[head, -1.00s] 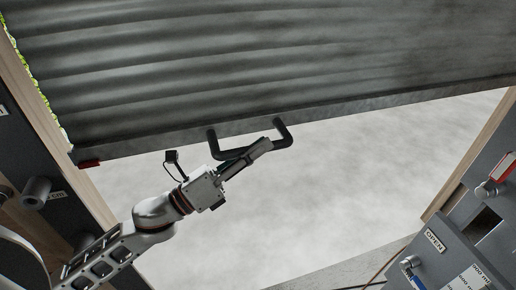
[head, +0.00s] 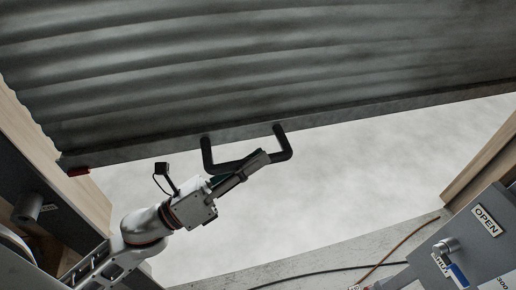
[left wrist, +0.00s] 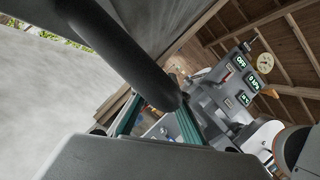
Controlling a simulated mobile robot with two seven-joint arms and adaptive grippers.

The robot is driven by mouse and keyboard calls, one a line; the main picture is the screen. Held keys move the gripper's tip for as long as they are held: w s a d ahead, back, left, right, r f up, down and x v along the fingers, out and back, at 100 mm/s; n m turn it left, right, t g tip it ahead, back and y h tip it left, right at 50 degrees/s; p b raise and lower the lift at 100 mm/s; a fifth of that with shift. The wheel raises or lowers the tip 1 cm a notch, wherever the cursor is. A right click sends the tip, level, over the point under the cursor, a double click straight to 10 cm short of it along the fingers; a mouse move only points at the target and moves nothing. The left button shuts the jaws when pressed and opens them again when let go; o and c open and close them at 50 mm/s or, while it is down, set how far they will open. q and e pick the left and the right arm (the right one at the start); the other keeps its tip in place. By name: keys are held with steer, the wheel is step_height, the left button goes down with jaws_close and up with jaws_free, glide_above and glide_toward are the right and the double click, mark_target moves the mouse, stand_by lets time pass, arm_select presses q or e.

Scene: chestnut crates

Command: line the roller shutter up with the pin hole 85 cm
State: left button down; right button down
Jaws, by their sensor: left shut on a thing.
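The grey slatted roller shutter (head: 250,65) fills the top of the head view. Its bottom rail slants up to the right in the picture, and a red marker (head: 78,171) sits at its left end. A black U-shaped handle (head: 283,143) hangs from the rail. My left gripper (head: 256,160) is shut on the handle's bar. In the left wrist view the dark handle (left wrist: 120,50) runs across close in front of the gripper (left wrist: 160,112). I cannot make out the 85 cm pin hole. My right gripper is not in view.
A dark left post carries a round stud (head: 28,208) and a small label too blurred to read. At right stands a grey box with an OPEN plate (head: 486,220) and a lever. Cables (head: 330,270) lie on the sill. The wrist view shows a panel with digital displays (left wrist: 255,83).

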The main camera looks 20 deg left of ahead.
arm_select(q)
steer(key=shift+f, duration=0.5)
steer(key=shift+r, duration=0.15)
steer(key=c, duration=2)
jaws_free()
steer(key=shift+o, duration=0.2)
steer(key=shift+a, duration=0.1)
steer(key=v, duration=1.2)
steer(key=shift+w, duration=0.1)
